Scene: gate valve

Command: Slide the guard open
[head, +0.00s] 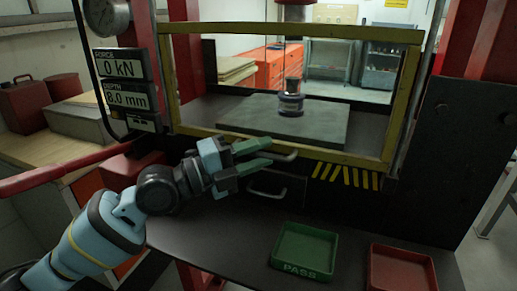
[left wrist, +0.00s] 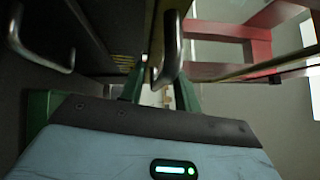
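The guard is a clear panel in a yellow frame (head: 290,146), standing across the front of the press opening. A curved metal handle (head: 286,157) sits on its lower bar. My left gripper (head: 266,154) is at this handle, its two green fingers apart, one above the other. In the left wrist view the handle (left wrist: 169,45) shows between the open fingers (left wrist: 158,90). I cannot tell whether either finger touches it. My right gripper is not in view.
Behind the guard, a dark cylindrical part (head: 291,103) stands on a grey plate (head: 250,117). A second handle (head: 268,193) is below the guard. A green PASS tray (head: 305,270) and a red tray (head: 402,250) lie on the front table. Readouts (head: 124,82) hang at left.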

